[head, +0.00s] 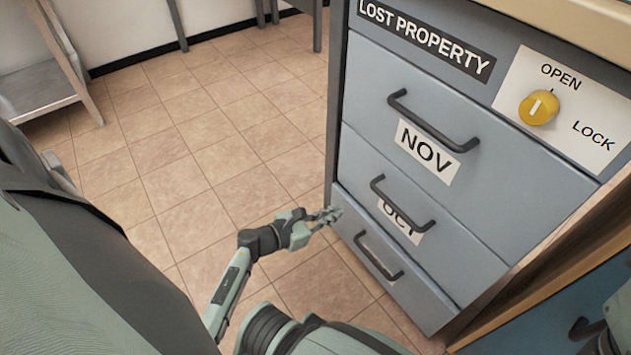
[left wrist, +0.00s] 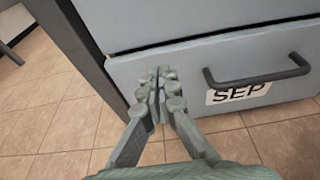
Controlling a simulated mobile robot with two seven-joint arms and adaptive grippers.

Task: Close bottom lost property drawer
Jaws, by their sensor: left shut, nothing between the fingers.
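The grey lost property cabinet stands at the right in the head view. Its bottom drawer (head: 410,292) has a dark bar handle and stands slightly out from the drawer above. In the left wrist view the bottom drawer (left wrist: 180,62) bears a SEP label (left wrist: 238,93), and its top edge shows below a dark gap. My left gripper (head: 332,214) is shut and empty at the upper left part of this drawer's front. In the left wrist view its fingertips (left wrist: 157,84) are together, close against or touching the front, left of the handle (left wrist: 258,72).
Above are the OCT drawer (head: 415,205) and the NOV drawer (head: 450,130), which look shut. Tiled floor (head: 210,130) left of the cabinet is clear. A grey table (head: 40,85) stands far left.

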